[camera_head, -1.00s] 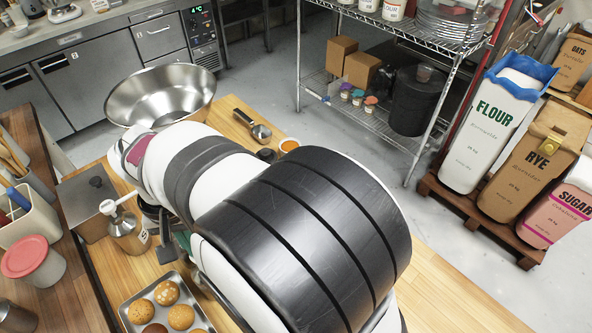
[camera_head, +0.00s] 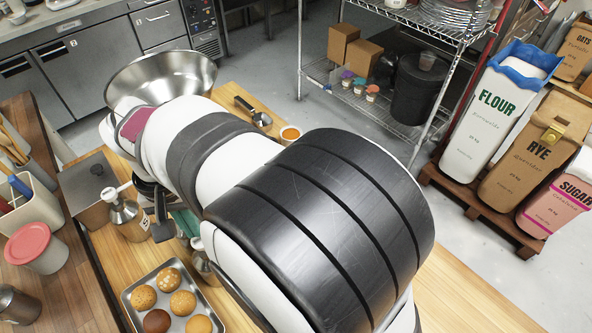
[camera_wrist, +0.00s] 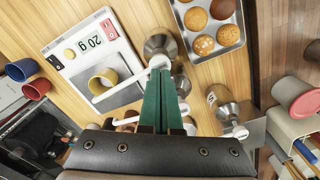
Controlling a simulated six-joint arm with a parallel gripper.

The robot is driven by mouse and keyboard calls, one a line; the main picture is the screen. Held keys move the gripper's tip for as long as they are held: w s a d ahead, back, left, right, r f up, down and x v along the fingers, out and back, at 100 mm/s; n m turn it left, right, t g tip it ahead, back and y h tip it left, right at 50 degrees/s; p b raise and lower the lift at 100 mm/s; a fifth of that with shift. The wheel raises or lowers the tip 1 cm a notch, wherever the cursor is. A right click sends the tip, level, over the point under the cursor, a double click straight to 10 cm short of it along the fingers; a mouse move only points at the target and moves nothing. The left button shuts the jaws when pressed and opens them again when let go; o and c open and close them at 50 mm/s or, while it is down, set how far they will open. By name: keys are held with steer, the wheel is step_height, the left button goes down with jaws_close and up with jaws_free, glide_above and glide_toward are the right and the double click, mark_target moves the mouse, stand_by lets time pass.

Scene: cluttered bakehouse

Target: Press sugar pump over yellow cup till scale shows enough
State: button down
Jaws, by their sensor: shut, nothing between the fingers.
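In the wrist view the yellow cup (camera_wrist: 104,80) stands on a white scale (camera_wrist: 75,48) whose display reads 20 g. A steel-topped pump (camera_wrist: 160,44) stands beside the scale, and its white spout runs left toward the cup's near edge. I cannot read a label on it, so I cannot tell whether it holds sugar. My gripper (camera_wrist: 162,72) has its green fingers shut side by side, with the tips right at this pump's white head; I cannot tell whether they touch. In the head view my arm hides the cup, the scale and most of the gripper.
Other pump bottles (camera_wrist: 229,111) crowd around the fingers. A tray of buns (camera_wrist: 226,45) lies nearby. A blue cup (camera_wrist: 21,69) and a red cup (camera_wrist: 37,88) stand beyond the scale. In the head view a steel bowl (camera_head: 160,80) and a scoop (camera_head: 254,112) lie past my arm.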

steer(key=shift+r, duration=2.25)
steer(key=s+d+m+y, duration=0.1)
steer(key=s+d+m, duration=0.2)
steer(key=d, duration=0.8)
steer(key=s+d+m, duration=0.3)
steer(key=d, duration=0.8)
steer(key=s+d+f+m, duration=0.2)
steer(key=s+d, duration=0.2)
steer(key=s, duration=0.2)
steer(key=shift+s+d+f+m+y, duration=0.2)
steer(key=shift+s+m+y, duration=0.1)
steer(key=shift+s+y, duration=0.1)
